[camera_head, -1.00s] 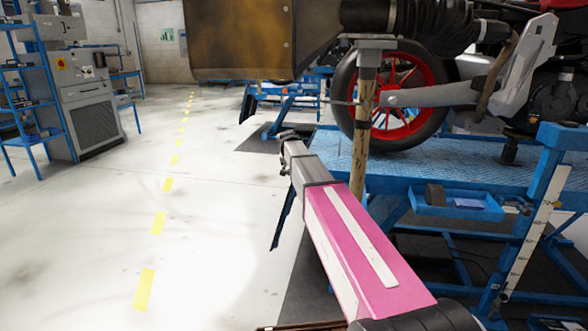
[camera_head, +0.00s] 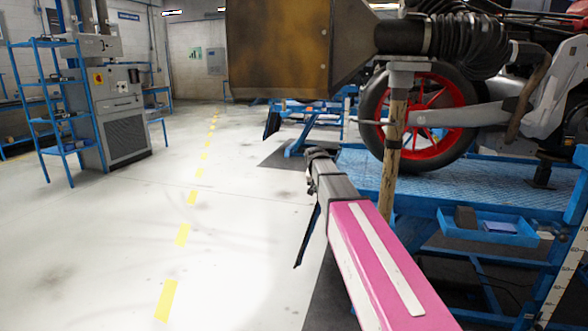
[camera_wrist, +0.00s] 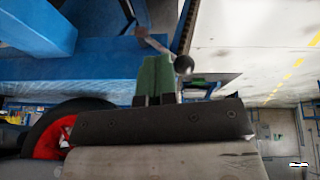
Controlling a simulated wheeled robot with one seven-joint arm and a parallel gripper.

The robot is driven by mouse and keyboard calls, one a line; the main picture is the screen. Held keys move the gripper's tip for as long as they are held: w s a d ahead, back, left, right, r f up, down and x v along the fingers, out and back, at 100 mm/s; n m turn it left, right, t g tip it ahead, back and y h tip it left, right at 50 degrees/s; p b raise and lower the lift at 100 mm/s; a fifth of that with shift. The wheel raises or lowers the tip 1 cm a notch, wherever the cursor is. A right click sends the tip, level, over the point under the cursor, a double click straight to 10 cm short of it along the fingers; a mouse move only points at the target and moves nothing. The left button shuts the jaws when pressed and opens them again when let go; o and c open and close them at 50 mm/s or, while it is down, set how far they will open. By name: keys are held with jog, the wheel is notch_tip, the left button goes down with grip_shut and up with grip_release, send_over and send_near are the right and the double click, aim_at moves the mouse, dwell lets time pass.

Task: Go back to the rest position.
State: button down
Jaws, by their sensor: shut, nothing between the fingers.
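My gripper (camera_head: 318,156) shows at the far end of my pink and grey arm in the head view, small and beside the left end of the blue lift bench. In the wrist view its green fingers (camera_wrist: 155,78) are together with nothing between them. A lever with a dark ball knob (camera_wrist: 183,64) appears close to the fingertips in that view. I cannot tell whether they touch.
A motorcycle with a red-rimmed wheel (camera_head: 428,115) stands on the blue lift bench (camera_head: 365,178). A brown-gold box (camera_head: 280,45) hangs above. A grey cabinet (camera_head: 120,115) and blue shelf rack (camera_head: 45,120) stand left. The floor with yellow dashes is clear.

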jog(key=s+d+f+n+g+y, duration=0.1)
jog(key=s+d+f+g, duration=0.1)
jog(key=s+f, duration=0.9)
jog(key=s+d+f+n+g+y, duration=0.1)
jog(key=s+d+f+g, duration=0.1)
jog(key=s+f, duration=1)
jog(key=s, duration=0.7)
jog(key=shift+s+d+f+n, duration=0.25)
jog(key=shift+s+n, duration=0.05)
